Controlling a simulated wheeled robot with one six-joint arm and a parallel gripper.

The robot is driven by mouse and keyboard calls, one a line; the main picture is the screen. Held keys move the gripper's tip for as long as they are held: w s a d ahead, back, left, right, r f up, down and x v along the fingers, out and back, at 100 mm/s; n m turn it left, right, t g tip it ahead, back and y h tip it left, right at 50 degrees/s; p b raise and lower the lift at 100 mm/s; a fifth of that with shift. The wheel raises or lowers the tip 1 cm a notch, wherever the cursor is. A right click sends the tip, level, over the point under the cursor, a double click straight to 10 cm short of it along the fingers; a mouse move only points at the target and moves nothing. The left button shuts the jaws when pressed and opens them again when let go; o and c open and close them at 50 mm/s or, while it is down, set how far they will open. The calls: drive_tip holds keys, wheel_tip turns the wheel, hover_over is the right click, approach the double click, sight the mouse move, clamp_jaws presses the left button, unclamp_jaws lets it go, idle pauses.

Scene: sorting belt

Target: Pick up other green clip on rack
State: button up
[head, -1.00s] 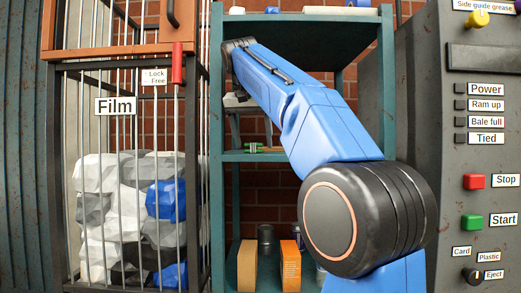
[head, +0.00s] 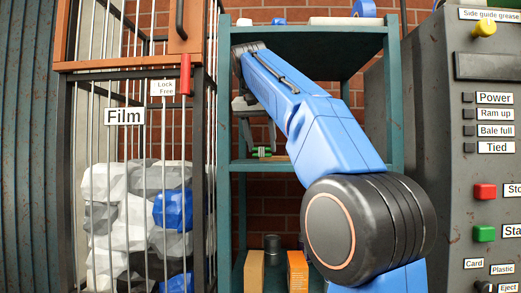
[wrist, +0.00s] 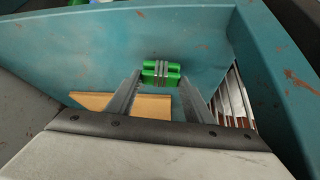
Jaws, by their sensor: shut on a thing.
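The green clip (wrist: 149,73), with grey bands around its middle, sits between the fingertips of my gripper (wrist: 162,80) in the wrist view. My gripper is shut on it. In the head view the green clip (head: 262,152) shows small at the middle shelf of the teal rack (head: 225,200). I cannot tell whether the clip still touches the shelf.
A flat tan piece (wrist: 140,106) lies near the clip in the wrist view. Orange (head: 297,270) and tan (head: 254,272) boxes and a dark can (head: 272,243) stand on the lower shelf. A barred film cage (head: 66,180) is left; a control panel (head: 480,150) is right.

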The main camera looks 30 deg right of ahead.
drive_tip(key=shift+r, duration=2.35)
drive_tip(key=s+d, duration=1.1)
drive_tip(key=d, duration=0.5)
drive_tip(key=shift+r, duration=0.25)
